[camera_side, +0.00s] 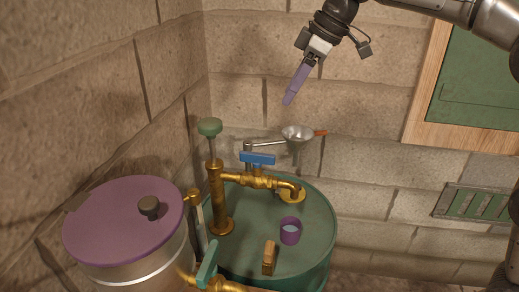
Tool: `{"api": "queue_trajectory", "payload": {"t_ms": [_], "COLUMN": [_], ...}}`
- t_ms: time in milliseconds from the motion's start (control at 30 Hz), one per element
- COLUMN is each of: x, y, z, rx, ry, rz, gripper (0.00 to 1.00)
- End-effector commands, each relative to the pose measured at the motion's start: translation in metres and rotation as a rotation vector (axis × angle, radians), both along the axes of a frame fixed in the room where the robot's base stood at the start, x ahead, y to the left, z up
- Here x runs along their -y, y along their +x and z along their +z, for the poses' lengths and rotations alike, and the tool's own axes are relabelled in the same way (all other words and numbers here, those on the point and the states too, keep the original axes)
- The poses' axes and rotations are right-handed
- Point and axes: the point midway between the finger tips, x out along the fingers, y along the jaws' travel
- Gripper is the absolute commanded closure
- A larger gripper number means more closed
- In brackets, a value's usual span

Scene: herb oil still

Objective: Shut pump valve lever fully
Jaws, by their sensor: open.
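A blue lever (258,158) sits on top of a brass valve (256,180) in the brass pipe that runs right from the upright pump (217,195). The lever looks roughly in line with the pipe. A second, green lever (207,264) is at the lower front, on another brass pipe beside the drum. My gripper (288,100) is open and empty, high above and to the right of the blue lever. It points down and left, clear of everything. Its purple fingers overlap in this view, so the gap between them is hidden.
The pump has a green knob (210,127). A metal funnel (296,134) stands behind the blue lever. A purple cup (290,231) and a wooden block (269,257) are on the green drum (318,215). A purple-lidded vessel (115,222) stands left. Open air surrounds my gripper.

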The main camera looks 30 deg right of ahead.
Motion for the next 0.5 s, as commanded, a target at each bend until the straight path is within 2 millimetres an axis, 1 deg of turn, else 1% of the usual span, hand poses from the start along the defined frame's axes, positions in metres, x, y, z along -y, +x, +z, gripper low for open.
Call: {"api": "queue_trajectory", "payload": {"t_ms": [33, 100, 200, 367, 500], "x": [-0.003, -0.006, -0.008, -0.013, -0.019], "y": [0.009, 0.015, 0.018, 0.021, 0.027], "z": [-0.011, -0.025, -0.037, -0.05, -0.072], "rx": [-0.019, -0.045, -0.066, -0.072, -0.074], "ry": [-0.001, -0.003, -0.006, -0.006, -0.007], "rz": [0.004, 0.008, 0.011, 0.013, 0.012], "gripper": [0.53, 0.53, 0.53, 0.53, 0.53]}}
